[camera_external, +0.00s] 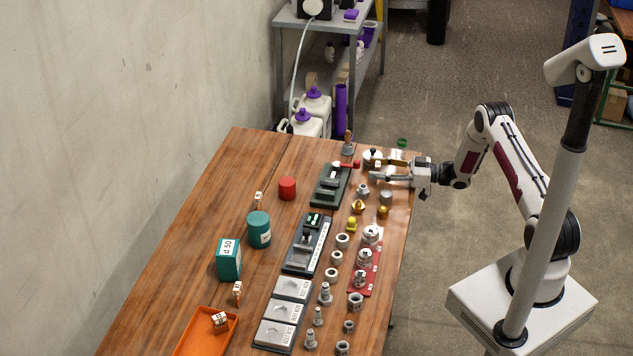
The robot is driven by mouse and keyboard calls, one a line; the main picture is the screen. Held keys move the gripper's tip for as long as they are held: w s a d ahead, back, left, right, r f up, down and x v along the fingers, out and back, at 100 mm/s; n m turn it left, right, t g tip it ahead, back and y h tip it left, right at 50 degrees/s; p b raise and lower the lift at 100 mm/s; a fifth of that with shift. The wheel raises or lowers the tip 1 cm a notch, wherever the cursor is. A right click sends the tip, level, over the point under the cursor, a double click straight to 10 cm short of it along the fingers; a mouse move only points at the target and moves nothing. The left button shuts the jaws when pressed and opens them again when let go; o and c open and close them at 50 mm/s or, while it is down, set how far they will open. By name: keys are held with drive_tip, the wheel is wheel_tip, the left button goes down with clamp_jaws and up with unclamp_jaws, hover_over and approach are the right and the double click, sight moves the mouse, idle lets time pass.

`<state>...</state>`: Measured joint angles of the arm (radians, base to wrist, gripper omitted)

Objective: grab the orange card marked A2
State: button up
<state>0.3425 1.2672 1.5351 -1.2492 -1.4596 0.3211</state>
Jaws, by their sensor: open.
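I cannot make out an orange card marked A2 in the external view. Small pale, orange-edged labelled pieces stand on the table: one at the back left (258,199), one in front of the green box (237,291) and one in the orange tray (220,320). Their lettering is too small to read. My gripper (376,168) is open over the table's far right corner, pointing left. Its fingers are apart, close to metal fittings and a red-handled part. The small labelled pieces are well to the left of it.
The wooden table (190,240) holds a dark green fixture (328,187), a red cylinder (287,189), a green cylinder (259,230), a green box (229,260), an orange tray (187,342) and several metal fittings. A wall bounds the left. The table's left part is mostly clear.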

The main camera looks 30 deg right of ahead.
sight(378, 164)
drive_tip(key=shift+a, duration=0.1)
idle(0.4)
drive_tip(key=c, duration=0.8)
drive_tip(key=shift+r, duration=0.15)
drive_tip(key=shift+r, duration=4.85)
